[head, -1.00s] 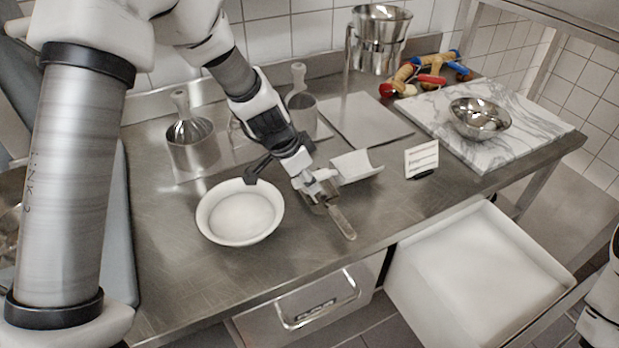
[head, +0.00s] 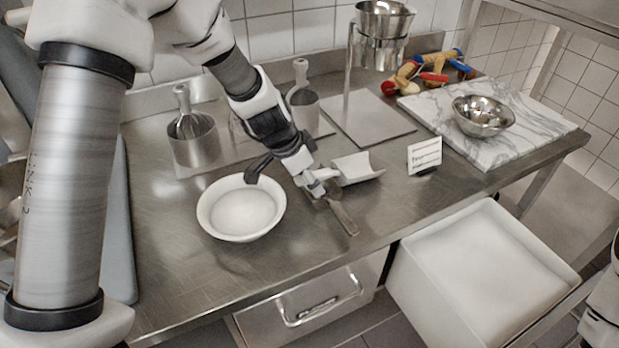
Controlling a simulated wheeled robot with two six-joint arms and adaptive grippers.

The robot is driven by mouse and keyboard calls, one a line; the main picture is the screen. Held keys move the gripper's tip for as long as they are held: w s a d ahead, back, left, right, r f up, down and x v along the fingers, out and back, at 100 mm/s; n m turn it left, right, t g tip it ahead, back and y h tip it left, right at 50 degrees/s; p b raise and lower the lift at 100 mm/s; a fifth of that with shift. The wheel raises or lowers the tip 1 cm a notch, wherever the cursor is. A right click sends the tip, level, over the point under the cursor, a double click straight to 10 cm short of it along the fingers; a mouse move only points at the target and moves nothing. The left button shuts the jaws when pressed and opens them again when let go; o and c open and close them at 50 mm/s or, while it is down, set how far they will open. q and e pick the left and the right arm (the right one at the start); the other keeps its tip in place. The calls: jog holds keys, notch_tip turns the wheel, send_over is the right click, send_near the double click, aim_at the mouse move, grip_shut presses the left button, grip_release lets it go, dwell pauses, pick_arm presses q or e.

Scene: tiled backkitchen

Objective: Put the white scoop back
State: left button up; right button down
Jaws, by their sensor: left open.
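The white scoop (head: 358,169) lies on the steel counter just right of my left gripper, its trough facing up. My left gripper (head: 318,187) is open and low over the counter at the scoop's left end. The fingers partly cover that end, so I cannot tell whether they touch it. A flat strip-like utensil (head: 344,218) lies just below the gripper, partly hidden by it. A white open bin (head: 406,292) with a pale white fill stands below the counter at the right. My right gripper is not in view.
A white bowl (head: 207,222) of white powder stands left of the gripper. Behind are steel canisters (head: 196,148) with handled tools and a steel stand (head: 380,50). A small card (head: 424,156) stands right of the scoop. A steel bowl (head: 483,115) sits on a marble board (head: 545,128).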

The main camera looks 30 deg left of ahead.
pick_arm(q)
jog(key=shift+r, duration=0.2)
jog(key=p+v, duration=0.2)
jog(key=v, duration=0.1)
jog(key=p+v, duration=0.1)
jog(key=shift+w+d+r, duration=0.15)
jog(key=shift+w+r, duration=0.05)
jog(key=shift+r, duration=0.15)
jog(key=p+v, duration=0.2)
jog(key=v, duration=0.6)
jog(key=shift+s, duration=0.25)
